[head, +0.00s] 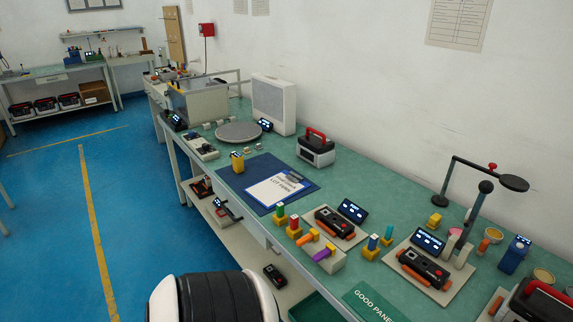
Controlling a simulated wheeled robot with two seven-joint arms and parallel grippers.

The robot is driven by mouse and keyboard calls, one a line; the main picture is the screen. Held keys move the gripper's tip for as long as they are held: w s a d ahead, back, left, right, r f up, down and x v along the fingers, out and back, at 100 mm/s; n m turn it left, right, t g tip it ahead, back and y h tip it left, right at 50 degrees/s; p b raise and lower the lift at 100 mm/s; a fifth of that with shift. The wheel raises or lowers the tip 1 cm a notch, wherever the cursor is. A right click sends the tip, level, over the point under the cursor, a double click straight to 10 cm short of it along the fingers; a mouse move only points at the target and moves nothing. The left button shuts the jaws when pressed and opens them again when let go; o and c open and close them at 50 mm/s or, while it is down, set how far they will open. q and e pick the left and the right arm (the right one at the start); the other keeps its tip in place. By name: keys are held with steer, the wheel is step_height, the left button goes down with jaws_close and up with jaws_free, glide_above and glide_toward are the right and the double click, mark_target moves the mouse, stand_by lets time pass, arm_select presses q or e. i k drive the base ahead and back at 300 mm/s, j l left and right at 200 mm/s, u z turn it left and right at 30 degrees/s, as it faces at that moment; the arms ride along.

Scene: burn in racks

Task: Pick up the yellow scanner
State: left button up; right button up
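A small yellow device (237,162) with a dark top stands upright at the left edge of a dark blue mat (238,182) on the green workbench; it looks like the yellow scanner, though it is too small to be sure. A white clipboard (277,189) lies on the mat to its right, apart from it. Neither of my grippers shows in the head view, and nothing is seen touching the yellow device.
The green bench (345,179) runs along the wall. A grey round plate (239,132) and a red-handled case (316,148) stand behind the mat. Black devices on boards, coloured pegs in yellow blocks and a lamp (513,183) crowd the right. Blue floor is clear at left.

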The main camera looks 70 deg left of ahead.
mark_target(238, 159)
steer(key=j+u, duration=0.6)
steer(key=u, duration=0.15)
steer(key=i+l, duration=0.05)
